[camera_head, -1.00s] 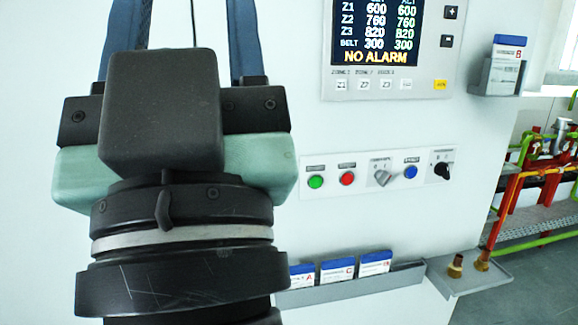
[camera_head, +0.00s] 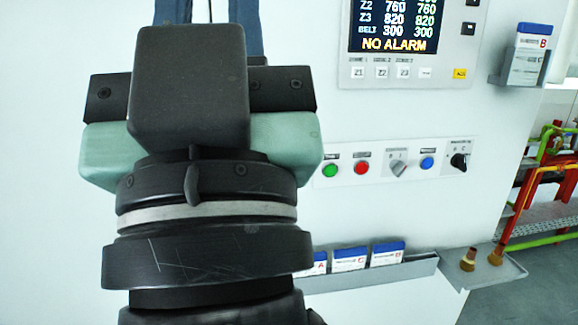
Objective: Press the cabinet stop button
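The red button (camera_head: 362,168), which looks like the stop button, sits on a white label strip on the cabinet face (camera_head: 420,120), to the right of my gripper. Its label is too small to read. My gripper (camera_head: 209,12) points upward in the picture at the left. Its two blue fingers run out of the top edge, so the tips are hidden. The visible parts stand apart with a narrow gap and nothing seen between them. My gripper appears apart from the button.
A green button (camera_head: 330,170), a grey selector (camera_head: 398,169), a blue button (camera_head: 427,163) and a black knob (camera_head: 459,161) share the row. A display (camera_head: 394,30) is above. A card rack (camera_head: 375,275) and a tray (camera_head: 490,274) with brass-coloured pieces are below.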

